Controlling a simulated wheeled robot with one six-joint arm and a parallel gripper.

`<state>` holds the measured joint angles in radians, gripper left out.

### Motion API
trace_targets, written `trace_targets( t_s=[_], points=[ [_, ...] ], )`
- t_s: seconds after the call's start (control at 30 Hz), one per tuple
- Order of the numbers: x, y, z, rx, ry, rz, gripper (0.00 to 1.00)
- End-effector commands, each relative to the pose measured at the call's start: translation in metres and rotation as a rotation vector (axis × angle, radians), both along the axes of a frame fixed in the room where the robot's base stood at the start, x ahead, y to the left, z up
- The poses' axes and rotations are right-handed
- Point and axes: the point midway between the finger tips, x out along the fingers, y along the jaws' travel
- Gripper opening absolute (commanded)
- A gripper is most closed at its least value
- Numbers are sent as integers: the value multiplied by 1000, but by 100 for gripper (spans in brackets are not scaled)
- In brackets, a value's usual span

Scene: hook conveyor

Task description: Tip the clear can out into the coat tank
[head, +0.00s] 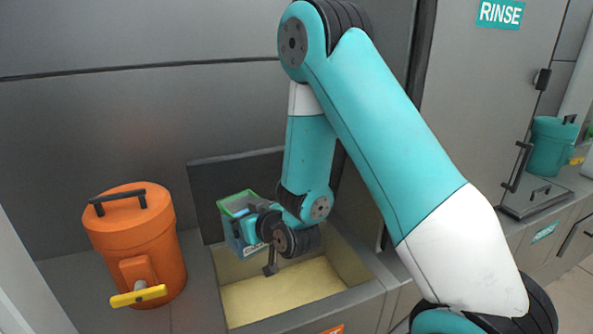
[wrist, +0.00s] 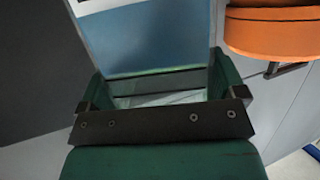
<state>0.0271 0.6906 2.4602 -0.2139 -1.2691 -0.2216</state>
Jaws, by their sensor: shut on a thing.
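The clear can (head: 233,232) has see-through bluish walls and a green rim. It hangs over the back left part of the coat tank (head: 366,292), an open grey basin with pale yellow liquid (head: 285,295). Its green rim faces up, and no stream shows falling from it. My gripper (head: 258,225) is shut on the can from the right, partly hiding it. In the wrist view, the clear can (wrist: 155,45) shows blue contents between the green fingers of my gripper (wrist: 158,92). The tank is not clear in that view.
An orange can (head: 137,245) with a black handle and yellow tap stands on the counter left of the tank. It also shows in the wrist view (wrist: 275,30). A dark raised panel (head: 205,190) stands behind the tank. A teal can (head: 550,147) is far right, past the RINSE cabinet (head: 475,80).

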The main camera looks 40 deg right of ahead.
Motion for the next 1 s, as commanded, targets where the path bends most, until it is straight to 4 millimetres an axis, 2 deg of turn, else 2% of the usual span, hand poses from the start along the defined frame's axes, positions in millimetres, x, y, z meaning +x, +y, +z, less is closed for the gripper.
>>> trace_targets(
  t_s=[0.2, 0.4, 0.57, 0.7, 0.83, 1.0],
  points=[
    [11, -13, 20, -3, -18, -20, 45],
    [9, -35, 50, -3, -23, -78, 45],
    [-9, -61, 81, -2, -26, -167, 45],
    [-31, -80, 103, 0, -21, -244, 45],
    [-48, -90, 115, -1, -15, -293, 45],
    [-56, -96, 123, -1, 1, -318, 45]
  ],
)
